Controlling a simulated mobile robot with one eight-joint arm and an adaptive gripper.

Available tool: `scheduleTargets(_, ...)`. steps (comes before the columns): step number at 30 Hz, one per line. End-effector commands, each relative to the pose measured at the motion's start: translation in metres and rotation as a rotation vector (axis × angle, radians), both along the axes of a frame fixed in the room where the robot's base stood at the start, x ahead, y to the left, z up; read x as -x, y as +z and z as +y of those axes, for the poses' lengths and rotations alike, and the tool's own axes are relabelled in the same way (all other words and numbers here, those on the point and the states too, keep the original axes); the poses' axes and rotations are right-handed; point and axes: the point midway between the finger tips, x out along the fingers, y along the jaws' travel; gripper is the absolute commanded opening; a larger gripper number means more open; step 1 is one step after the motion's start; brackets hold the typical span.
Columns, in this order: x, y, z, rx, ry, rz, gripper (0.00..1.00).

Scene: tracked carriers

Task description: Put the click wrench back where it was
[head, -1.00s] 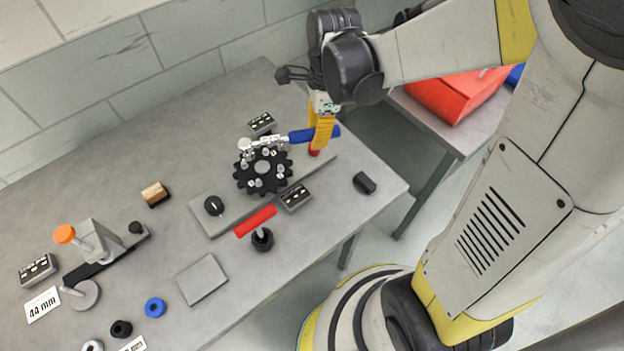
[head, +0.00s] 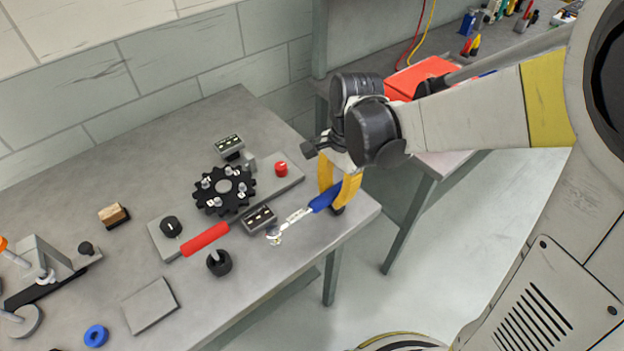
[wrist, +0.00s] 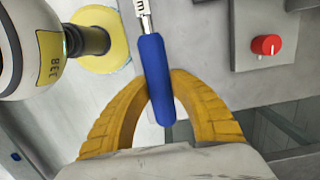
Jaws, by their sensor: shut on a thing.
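The click wrench (head: 298,214) has a blue handle and a silver shaft with a small head. My gripper (head: 336,196) has its yellow fingers shut on the blue handle, near the right front of the workbench. The wrench head points down-left, beside a small dark display box (head: 259,218); I cannot tell how high it is above the bench. In the wrist view, the blue handle (wrist: 157,80) lies between the two fingers, and the wrench head is out of view. A black toothed wheel (head: 238,203) with several bolts sits on a grey plate (head: 262,187), left of the wrench.
The plate carries a red knob (head: 281,169) and a black knob (head: 171,226). A red-handled tool (head: 205,239) lies at the plate's front, by a black round holder (head: 219,263). Another display box (head: 229,144) stands behind. A second table with a red box (head: 420,75) is at the right.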

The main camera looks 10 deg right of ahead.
Motion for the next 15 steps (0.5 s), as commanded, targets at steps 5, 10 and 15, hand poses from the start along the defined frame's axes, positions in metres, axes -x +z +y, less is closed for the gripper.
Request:
scheduleTargets(5, -0.012, -0.017, 0.023, 0.000, 0.001, 0.001, 0.00)
scheduleTargets(10, -0.015, -0.025, 0.027, 0.001, -0.002, 0.001, 0.00)
scheduleTargets(15, -0.015, -0.053, 0.027, 0.000, -0.002, 0.000, 0.00)
